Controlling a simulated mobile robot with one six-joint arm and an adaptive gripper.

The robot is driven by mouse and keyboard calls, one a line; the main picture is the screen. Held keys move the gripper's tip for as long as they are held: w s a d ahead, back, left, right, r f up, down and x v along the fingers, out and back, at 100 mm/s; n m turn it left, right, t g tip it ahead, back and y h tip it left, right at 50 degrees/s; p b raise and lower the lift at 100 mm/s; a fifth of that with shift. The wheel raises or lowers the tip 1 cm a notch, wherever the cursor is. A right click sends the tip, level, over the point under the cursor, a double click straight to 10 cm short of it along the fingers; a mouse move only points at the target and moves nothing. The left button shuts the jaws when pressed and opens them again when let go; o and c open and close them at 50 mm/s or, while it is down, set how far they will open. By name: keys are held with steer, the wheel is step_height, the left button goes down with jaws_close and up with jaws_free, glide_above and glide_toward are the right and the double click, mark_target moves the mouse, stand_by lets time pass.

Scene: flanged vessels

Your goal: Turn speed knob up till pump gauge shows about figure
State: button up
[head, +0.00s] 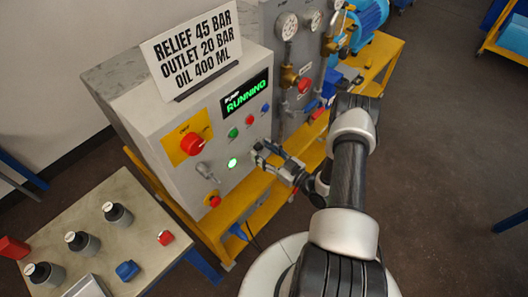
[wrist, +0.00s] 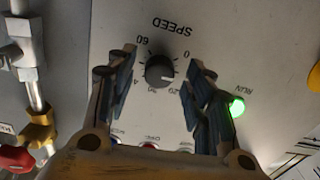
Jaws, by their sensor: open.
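The black speed knob (wrist: 160,70) is on the grey panel in the wrist view, under an upside-down SPEED label. Its pale pointer mark faces right, between the 0 and 20 marks. My gripper (wrist: 164,60) is open, with one blue-padded finger on each side of the knob. Gaps show between the fingers and the knob. In the head view my gripper (head: 262,153) is close to the cabinet front and hides the knob. Round gauges (head: 287,26) (head: 313,20) stand on the panel behind; their readings are too small to tell, and I cannot tell which is the pump gauge.
A sign (head: 192,48) reads relief 45 bar, outlet 20 bar, oil 400 ml. The display (head: 246,95) shows RUNNING. A green lamp (head: 232,163) is lit. A red-handled switch (head: 191,144) and valves (head: 289,77) are nearby. A side table (head: 130,195) holds several capped bottles.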

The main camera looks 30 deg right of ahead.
steer(key=shift+w, duration=0.2)
steer(key=shift+c, duration=0.3)
steer(key=c, duration=1)
steer(key=shift+f+m+b, duration=0.1)
steer(key=shift+m+b, duration=0.55)
steer(key=shift+m, duration=1.05)
steer(key=o, duration=1.1)
steer(key=shift+c, duration=0.2)
